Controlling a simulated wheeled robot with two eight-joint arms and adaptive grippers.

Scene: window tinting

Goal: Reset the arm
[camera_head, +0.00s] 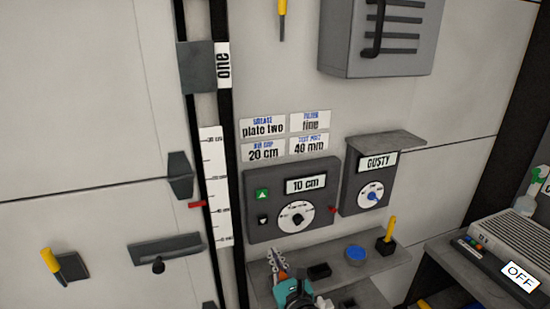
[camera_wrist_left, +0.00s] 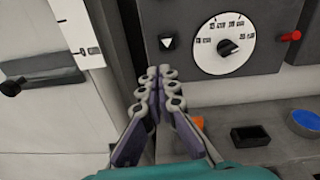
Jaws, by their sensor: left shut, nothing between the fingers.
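My left gripper (camera_head: 276,257) is at the lower middle of the head view, in front of the wall shelf and below the dial panel (camera_head: 257,215). In the left wrist view its purple and grey fingers (camera_wrist_left: 161,72) point up with tips together and nothing between them. The tips overlap the panel's lower left edge in that view; whether they touch it I cannot tell. Most of the left arm is below the picture. My right gripper is not in view.
The shelf (camera_head: 375,263) holds a blue-topped round dish (camera_head: 356,253), a small black tray (camera_head: 319,271) and a yellow-handled tool (camera_head: 390,229) in a black holder. A "GUSTY" panel (camera_head: 352,192) is at right. A white box (camera_head: 510,243) stands on a far-right bench.

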